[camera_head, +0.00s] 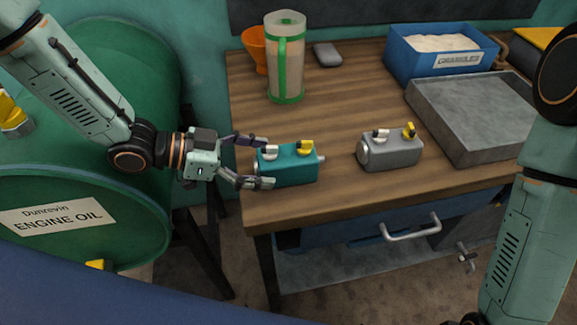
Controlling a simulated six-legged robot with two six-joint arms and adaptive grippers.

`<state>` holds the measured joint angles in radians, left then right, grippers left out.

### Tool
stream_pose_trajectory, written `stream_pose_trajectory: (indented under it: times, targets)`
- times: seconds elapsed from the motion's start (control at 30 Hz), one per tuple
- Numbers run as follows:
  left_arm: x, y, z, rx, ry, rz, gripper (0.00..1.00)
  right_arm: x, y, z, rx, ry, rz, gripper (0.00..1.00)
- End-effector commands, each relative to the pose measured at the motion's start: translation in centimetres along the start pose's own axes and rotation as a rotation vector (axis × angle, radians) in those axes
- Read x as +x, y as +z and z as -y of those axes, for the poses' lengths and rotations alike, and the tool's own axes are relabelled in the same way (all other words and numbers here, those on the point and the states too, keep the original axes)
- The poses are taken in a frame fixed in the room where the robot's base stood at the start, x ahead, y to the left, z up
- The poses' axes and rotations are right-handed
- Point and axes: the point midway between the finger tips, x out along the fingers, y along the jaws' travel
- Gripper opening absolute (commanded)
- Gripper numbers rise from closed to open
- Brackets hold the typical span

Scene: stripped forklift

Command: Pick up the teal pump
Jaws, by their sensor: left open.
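The teal pump (291,169) lies on the wooden workbench near its front left edge. It has a white fitting and a yellow fitting on top. My left gripper (262,162) comes in from the left, open, with its two fingers at the pump's left end. One finger is at the far side and the other overlaps the near left side; I cannot tell whether they touch it. My right arm shows at the right edge, but its gripper is out of view.
A similar grey pump (391,152) stands to the right. Behind are a green-framed clear container (285,60), an orange funnel (255,48), a blue granules bin (437,62) and a grey slab (470,115). A green oil drum (75,215) stands left of the workbench (340,105).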

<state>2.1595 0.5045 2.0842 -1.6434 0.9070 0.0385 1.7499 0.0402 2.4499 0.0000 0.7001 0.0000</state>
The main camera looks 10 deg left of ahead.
Motion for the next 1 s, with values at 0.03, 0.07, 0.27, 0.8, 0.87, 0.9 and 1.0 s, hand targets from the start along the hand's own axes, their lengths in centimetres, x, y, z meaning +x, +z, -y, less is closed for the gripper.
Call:
stream_pose_trajectory:
  times: [0.03, 0.07, 0.27, 0.8, 0.87, 0.9, 1.0]
  targets:
    - [0.2, 0.1, 0.0, 0.001, 0.001, 0.001, 0.83, 0.1, 0.0, 0.0, 0.000, 0.000, 0.000, 0.23]
    - [0.3, 0.0, 0.1, 0.002, 0.001, 0.001, 0.83, 0.1, 0.0, 0.0, 0.000, 0.000, 0.000, 0.23]
    - [1.6, -0.2, 0.0, 0.003, 0.002, 0.002, 0.83, 0.6, 0.0, 0.0, 0.000, 0.000, 0.000, 0.23]
    - [5.5, -0.8, -0.1, 0.001, -0.001, -0.001, 0.83, 1.6, 0.0, 0.0, 0.000, 0.000, 0.000, 0.23]
    - [5.5, -0.9, -0.1, 0.000, -0.002, -0.001, 0.83, 1.6, 0.0, 0.0, 0.000, 0.000, 0.000, 0.23]
    - [5.5, -0.9, -0.1, 0.000, -0.002, -0.002, 0.83, 1.6, 0.0, 0.0, 0.000, 0.000, 0.000, 0.23]
    - [5.5, -0.9, -0.1, 0.001, -0.001, -0.001, 0.83, 1.6, 0.0, 0.0, 0.000, 0.000, 0.000, 0.23]
